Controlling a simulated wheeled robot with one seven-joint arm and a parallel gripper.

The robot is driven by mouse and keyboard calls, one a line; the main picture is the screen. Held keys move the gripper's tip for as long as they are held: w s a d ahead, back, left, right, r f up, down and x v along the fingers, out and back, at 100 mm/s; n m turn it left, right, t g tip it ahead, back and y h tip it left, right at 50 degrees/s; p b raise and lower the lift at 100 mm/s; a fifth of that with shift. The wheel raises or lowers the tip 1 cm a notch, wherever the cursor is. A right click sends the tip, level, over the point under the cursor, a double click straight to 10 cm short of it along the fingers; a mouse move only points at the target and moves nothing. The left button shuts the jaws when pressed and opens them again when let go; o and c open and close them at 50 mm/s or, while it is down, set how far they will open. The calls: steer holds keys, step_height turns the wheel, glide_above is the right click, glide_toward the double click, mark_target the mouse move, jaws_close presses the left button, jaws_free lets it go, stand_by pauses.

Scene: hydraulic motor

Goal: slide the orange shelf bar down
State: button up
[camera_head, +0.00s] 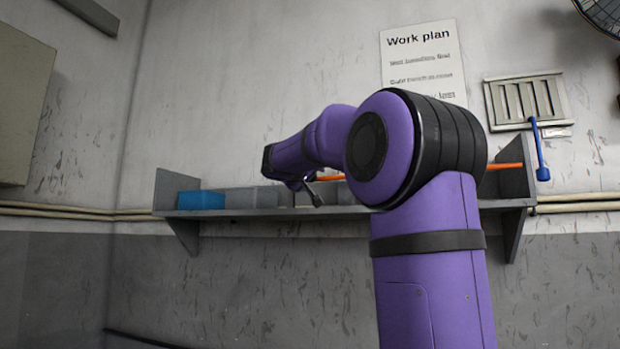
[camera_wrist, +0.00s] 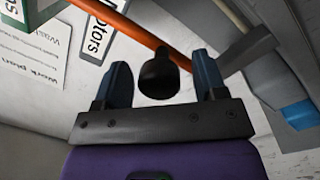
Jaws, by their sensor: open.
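The orange shelf bar (camera_head: 505,166) runs along the front of the wall shelf in the head view, partly hidden behind my arm. In the wrist view the bar (camera_wrist: 145,35) crosses diagonally from the upper left toward the right finger. My gripper (camera_wrist: 161,60) is open, its two bluish fingers apart with the bar just beyond their tips. Whether a finger touches the bar I cannot tell. A dark rounded piece shows between the fingers. In the head view my gripper (camera_head: 312,188) is at the shelf's middle, close to the bar.
The grey shelf (camera_head: 345,211) carries a blue bin (camera_head: 201,200) at left and grey bins (camera_head: 252,197) beside it. Labelled binders (camera_wrist: 102,38) lie near the bar in the wrist view. A blue-handled tool (camera_head: 541,155) hangs at right. The space below the shelf is clear at left.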

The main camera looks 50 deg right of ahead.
steer(key=shift+c, duration=0.2)
jaws_close()
step_height(320, 180, down, 7)
stand_by(0.3)
steer(key=shift+r, duration=0.15)
steer(key=shift+o, duration=0.2)
jaws_free()
steer(key=shift+a, duration=0.1)
steer(key=v, duration=1)
steer(key=shift+s+a, duration=0.15)
steer(key=shift+a, duration=0.1)
